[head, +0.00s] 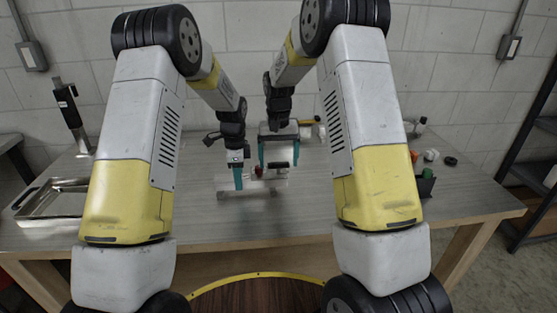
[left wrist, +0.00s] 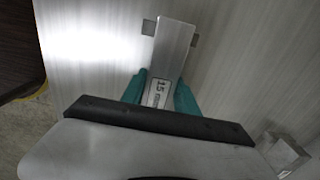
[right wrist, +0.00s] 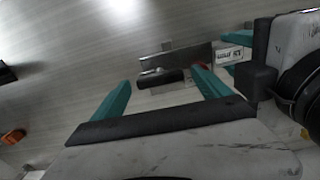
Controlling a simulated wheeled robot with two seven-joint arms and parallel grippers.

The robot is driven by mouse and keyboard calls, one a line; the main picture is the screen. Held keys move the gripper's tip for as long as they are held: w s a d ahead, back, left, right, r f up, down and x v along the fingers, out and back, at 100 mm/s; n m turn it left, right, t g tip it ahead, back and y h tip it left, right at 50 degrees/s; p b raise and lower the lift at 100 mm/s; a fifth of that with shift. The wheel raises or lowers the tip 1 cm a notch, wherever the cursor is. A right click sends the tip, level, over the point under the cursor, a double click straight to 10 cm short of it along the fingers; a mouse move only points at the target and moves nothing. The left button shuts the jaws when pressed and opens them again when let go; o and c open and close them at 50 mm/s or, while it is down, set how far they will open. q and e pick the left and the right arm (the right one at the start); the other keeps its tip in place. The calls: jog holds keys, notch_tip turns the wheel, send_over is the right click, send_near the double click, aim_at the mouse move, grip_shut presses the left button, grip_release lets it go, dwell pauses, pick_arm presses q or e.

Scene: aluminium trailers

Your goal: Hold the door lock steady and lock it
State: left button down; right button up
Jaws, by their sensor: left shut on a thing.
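The door lock (head: 270,184) is a flat metal plate low over the middle of the table, with a dark handle and a small red part. My left gripper (head: 238,178) is shut on its left end; the left wrist view shows the plate (left wrist: 175,45) and its printed label between the teal fingers. My right gripper (head: 279,155) is open and empty, with its fingers spread above the lock's right part. The red part (right wrist: 198,72) is partly hidden by a fingertip.
A metal tray (head: 50,205) lies at the table's left, near a black upright tool (head: 70,108). Small items, including a black ring (head: 450,161), stand at the right. The table's front middle is clear.

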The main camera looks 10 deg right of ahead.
aim_at(279, 163)
notch_tip(279, 163, up, 12)
dwell(0.6)
pick_arm(q)
jog(key=c, duration=0.8)
grip_release()
jog(key=shift+c, duration=0.2)
jog(key=shift+r, duration=0.1)
